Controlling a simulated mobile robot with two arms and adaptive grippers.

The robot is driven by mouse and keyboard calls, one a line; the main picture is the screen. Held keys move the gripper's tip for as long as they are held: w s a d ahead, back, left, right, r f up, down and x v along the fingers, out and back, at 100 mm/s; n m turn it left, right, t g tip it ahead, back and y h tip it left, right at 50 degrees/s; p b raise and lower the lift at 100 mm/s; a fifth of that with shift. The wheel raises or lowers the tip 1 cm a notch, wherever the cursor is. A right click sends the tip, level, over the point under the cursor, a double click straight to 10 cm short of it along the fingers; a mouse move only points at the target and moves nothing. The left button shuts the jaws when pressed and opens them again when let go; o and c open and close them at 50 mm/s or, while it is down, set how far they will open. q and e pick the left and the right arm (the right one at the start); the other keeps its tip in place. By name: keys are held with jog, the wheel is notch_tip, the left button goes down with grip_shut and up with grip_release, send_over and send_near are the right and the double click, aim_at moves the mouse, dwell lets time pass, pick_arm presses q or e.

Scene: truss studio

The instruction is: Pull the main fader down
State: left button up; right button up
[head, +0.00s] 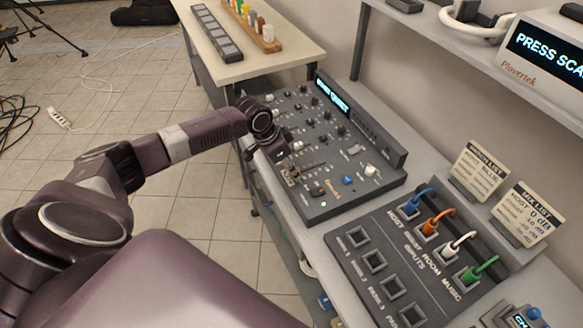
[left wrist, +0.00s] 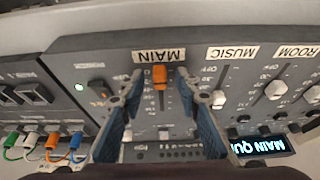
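The mixing console (head: 385,185) stands on the bench in the head view. In the left wrist view, where its lettering is upside down, the orange main fader cap (left wrist: 159,77) sits at the end of its slot beside the MAIN label (left wrist: 159,55). My left gripper (left wrist: 166,90) is open, with one blue-padded finger on each side of the cap and visible gaps between. In the head view my left gripper (head: 289,172) is over the console's near edge and hides most of the fader. My right gripper is in neither view.
White MUSIC (left wrist: 220,98) and ROOM (left wrist: 276,90) faders stand beside the main one. A patch panel (head: 385,255) with coloured cables (head: 432,225) lies to the console's right in the head view. A shelf (head: 455,55) overhangs behind. The tiled floor (head: 215,215) is clear nearby.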

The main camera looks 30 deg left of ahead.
pick_arm(q)
jog(key=v, duration=1.2)
jog(key=shift+s+f, duration=0.1)
